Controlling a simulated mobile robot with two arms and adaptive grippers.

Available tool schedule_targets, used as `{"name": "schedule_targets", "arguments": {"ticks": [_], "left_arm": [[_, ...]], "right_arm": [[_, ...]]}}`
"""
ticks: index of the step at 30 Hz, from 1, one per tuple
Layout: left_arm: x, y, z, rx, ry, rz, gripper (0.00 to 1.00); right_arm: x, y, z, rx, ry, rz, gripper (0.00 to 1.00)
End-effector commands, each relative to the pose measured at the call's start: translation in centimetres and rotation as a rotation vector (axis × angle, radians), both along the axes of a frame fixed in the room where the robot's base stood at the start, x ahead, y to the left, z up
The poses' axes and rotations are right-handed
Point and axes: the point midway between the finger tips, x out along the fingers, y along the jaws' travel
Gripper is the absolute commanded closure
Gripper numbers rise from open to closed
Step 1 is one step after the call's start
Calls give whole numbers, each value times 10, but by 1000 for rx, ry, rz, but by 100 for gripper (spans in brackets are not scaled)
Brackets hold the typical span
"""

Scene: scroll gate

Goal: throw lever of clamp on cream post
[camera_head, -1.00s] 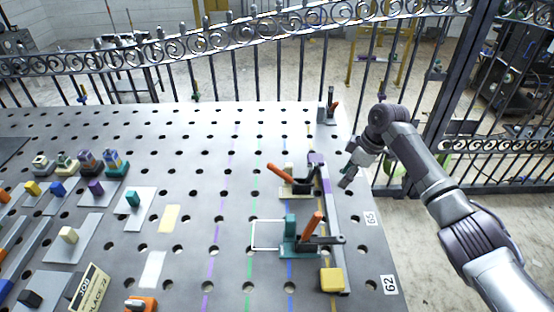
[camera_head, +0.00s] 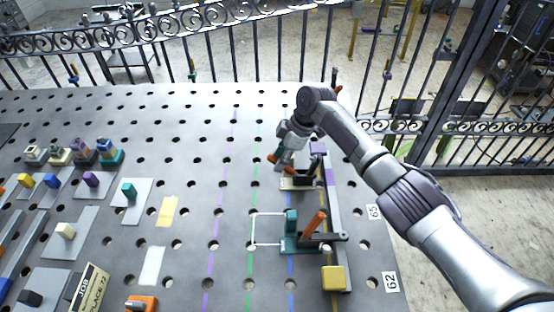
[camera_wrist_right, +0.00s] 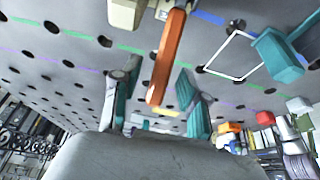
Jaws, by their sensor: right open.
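The clamp with the cream post (camera_head: 288,184) stands on the perforated table, partly hidden behind my right gripper. Its orange lever shows in the wrist view (camera_wrist_right: 168,58), with the cream post (camera_wrist_right: 125,12) at the top edge. My right gripper (camera_head: 280,163) is open at the lever's free end. In the wrist view the lever's end lies between the two teal-padded fingers, with gaps visible on both sides. My left gripper is not in view.
A teal-post clamp (camera_head: 292,236) with an upright orange lever stands nearer. A long grey bar (camera_head: 335,222) runs beside both clamps, with a yellow block (camera_head: 333,278) at its near end. Small blocks on plates fill the left. The iron gate (camera_head: 210,55) stands behind.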

Motion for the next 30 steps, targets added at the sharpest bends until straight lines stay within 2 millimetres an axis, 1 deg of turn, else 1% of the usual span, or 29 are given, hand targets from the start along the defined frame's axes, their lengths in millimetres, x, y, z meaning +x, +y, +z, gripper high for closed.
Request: {"name": "schedule_targets", "arguments": {"ticks": [1, 3, 6, 10, 16, 20, 21, 24, 30], "left_arm": [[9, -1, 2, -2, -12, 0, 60], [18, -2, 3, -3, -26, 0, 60], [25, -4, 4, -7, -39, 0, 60], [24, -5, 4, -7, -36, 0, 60], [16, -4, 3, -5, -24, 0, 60], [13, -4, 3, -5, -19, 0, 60], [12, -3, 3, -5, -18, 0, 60], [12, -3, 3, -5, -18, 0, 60], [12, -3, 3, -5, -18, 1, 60]], "right_arm": [[0, 3, -6, 0, 3, 0, 56], [0, 6, -13, 1, 2, 0, 56], [0, 8, -19, 0, 0, -1, 56], [0, 9, -23, 0, 0, 0, 56], [0, 9, -23, 0, -1, 0, 56], [0, 9, -23, 0, -1, 0, 78], [0, 9, -22, 0, -1, 0, 85], [0, 9, -22, 0, -1, 0, 100], [0, 9, -22, 0, -1, -1, 100]]}}
